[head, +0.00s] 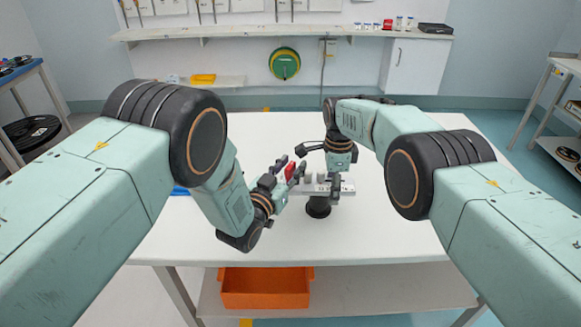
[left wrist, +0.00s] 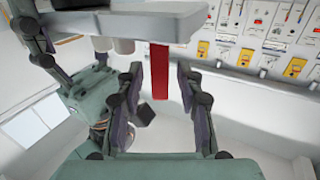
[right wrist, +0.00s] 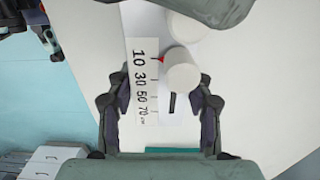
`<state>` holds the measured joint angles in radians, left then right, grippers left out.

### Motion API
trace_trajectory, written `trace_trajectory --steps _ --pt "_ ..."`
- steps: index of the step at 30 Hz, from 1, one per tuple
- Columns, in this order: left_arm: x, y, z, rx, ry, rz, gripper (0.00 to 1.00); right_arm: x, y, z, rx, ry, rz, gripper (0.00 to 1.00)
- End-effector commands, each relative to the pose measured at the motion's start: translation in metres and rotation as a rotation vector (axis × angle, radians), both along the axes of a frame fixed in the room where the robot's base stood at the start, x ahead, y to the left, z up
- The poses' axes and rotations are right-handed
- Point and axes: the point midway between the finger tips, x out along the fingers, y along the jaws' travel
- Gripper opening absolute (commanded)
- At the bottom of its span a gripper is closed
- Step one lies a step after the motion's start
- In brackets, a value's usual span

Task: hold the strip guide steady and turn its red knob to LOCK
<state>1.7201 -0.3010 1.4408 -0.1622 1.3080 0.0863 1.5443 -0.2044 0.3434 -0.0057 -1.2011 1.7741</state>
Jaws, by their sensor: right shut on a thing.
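The strip guide (head: 347,188) is a pale plate on a black post (head: 318,208) in the middle of the table. Its scale and white rollers show in the right wrist view (right wrist: 142,75). My right gripper (head: 329,184) comes down from above and is shut on the guide, its fingers at either side of the plate. The red knob (head: 291,169) is at the guide's left end. My left gripper (head: 290,166) is open around it. In the left wrist view the knob (left wrist: 159,72) is a red bar between the fingers, with gaps at both sides. The knob's LOCK marking cannot be seen.
The white table (head: 385,225) is mostly clear around the guide. A blue item (head: 180,191) lies behind my left arm. An orange bin (head: 265,288) sits on the shelf below. A wall shelf (head: 270,31) stands well behind.

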Motion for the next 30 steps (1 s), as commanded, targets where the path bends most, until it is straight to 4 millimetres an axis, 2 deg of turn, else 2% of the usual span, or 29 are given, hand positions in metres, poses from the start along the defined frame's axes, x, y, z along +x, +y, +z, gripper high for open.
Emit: trace_trajectory --steps 5,18,30 --pt "-0.0002 -0.0001 -0.0001 0.000 0.000 0.000 0.36 -0.0009 -0.0005 -0.0016 -0.001 0.003 0.000 0.05" --pt "-0.0002 0.0000 0.0001 0.000 0.000 0.000 0.00 -0.0009 -0.0006 -0.0015 -0.001 0.003 0.000 0.05" --pt "-0.0001 -0.0015 0.0004 0.000 -0.001 0.030 0.00 -0.0008 -0.0006 -0.0015 -0.001 0.003 -0.001 0.05"
